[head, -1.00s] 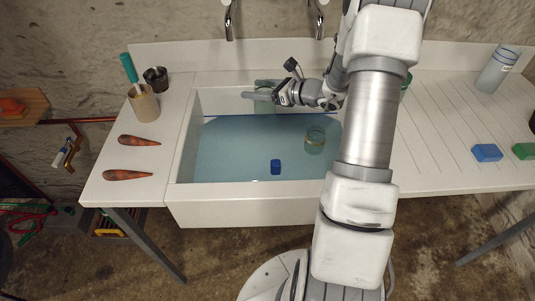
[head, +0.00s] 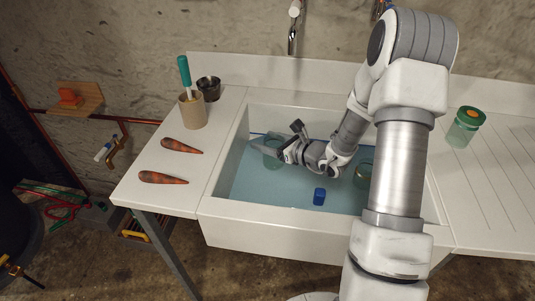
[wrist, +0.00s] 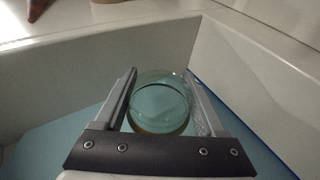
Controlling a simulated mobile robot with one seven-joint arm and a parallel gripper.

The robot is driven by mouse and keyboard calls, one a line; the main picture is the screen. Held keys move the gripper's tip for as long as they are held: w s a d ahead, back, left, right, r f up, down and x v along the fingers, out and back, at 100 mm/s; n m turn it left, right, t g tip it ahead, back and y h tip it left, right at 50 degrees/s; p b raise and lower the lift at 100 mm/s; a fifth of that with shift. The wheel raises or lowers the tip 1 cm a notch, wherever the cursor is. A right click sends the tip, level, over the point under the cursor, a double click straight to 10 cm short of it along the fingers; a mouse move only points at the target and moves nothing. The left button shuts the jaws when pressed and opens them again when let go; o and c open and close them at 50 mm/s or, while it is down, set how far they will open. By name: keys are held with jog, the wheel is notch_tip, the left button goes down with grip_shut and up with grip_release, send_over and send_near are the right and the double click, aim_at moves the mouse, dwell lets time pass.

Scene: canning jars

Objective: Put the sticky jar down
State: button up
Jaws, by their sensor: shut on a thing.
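My gripper (head: 274,151) is low inside the sink, at its left back part. It is shut on a clear, greenish glass jar (wrist: 160,112). The wrist view shows the jar between the two fingers, with its round open mouth facing the camera. In the head view the jar (head: 271,158) is partly covered by the fingers and appears at the water. I cannot tell whether its base touches the sink floor. Which jar is sticky does not show.
The white sink (head: 290,240) holds bluish water, a blue block (head: 319,196) and another glass jar (head: 363,178), partly behind my arm. A green-lidded jar (head: 464,130) stands on the right drainboard. Two reddish spindle-shaped things (head: 163,178), a cup (head: 192,112) and a metal pot (head: 208,88) are on the left counter.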

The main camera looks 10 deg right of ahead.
jog(key=shift+a+f+b, duration=0.1)
jog(key=shift+f+b, duration=0.4)
jog(key=shift+f, duration=1.5)
jog(key=shift+f, duration=0.1)
jog(key=o, duration=1.5)
jog(key=shift+s+r, duration=0.15)
jog(key=shift+r, duration=0.05)
jog(key=p+v, duration=0.1)
jog(key=v, duration=1)
jog(key=shift+s+d+r+p, duration=0.1)
jog(key=shift+s+d+p, duration=0.1)
jog(key=shift+d+p, duration=0.1)
